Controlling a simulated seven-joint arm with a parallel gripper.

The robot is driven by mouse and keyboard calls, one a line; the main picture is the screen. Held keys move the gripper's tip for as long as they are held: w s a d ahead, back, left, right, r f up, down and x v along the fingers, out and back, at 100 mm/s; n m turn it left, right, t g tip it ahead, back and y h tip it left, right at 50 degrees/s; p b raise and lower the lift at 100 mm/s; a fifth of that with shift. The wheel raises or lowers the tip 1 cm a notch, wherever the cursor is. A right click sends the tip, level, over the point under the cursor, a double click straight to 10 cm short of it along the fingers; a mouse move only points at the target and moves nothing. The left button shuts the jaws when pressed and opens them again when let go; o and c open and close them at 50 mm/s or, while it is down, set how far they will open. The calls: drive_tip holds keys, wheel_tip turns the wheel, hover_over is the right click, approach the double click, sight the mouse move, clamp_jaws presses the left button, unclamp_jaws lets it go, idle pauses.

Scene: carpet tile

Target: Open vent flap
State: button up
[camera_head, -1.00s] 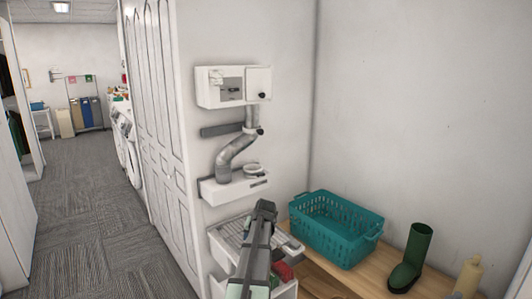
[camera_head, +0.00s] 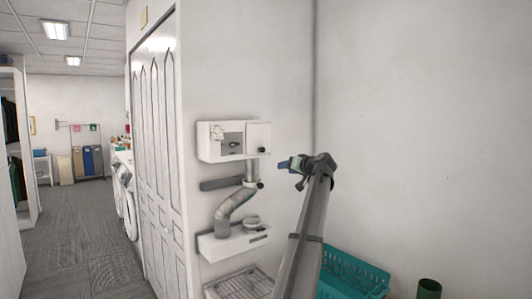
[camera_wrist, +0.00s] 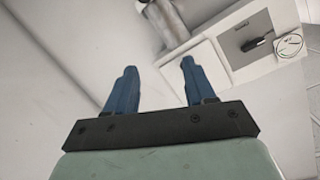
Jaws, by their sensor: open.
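A white wall box (camera_head: 206,142) shows in the head view, with a square white flap (camera_head: 257,136) on its right side bearing a black knob (camera_head: 262,150). The flap looks shut or nearly so. A silver duct (camera_head: 237,203) runs down below it. My gripper (camera_head: 284,164) is open and empty, to the right of the box and slightly lower, apart from it. In the wrist view my blue fingers (camera_wrist: 157,80) are spread with nothing between them. There the box (camera_wrist: 207,68) lies at the right, near the right finger; the knob cannot be made out.
A wire rack (camera_head: 238,283) is below. A teal basket (camera_head: 352,273) and a green boot (camera_head: 428,288) stand at the lower right. The wall right of my gripper is clear.

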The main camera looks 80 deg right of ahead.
sight(264, 150)
wheel_tip(264, 150, up, 5)
drive_tip(key=d+n+t+h, duration=0.1)
drive_tip(key=n+t, duration=0.1)
drive_tip(key=n, duration=0.4)
drive_tip(key=x, duration=0.9)
drive_tip(key=r+x, duration=0.1)
drive_tip(key=x, duration=0.4)
drive_tip(key=shift+w, duration=0.35)
clamp_jaws()
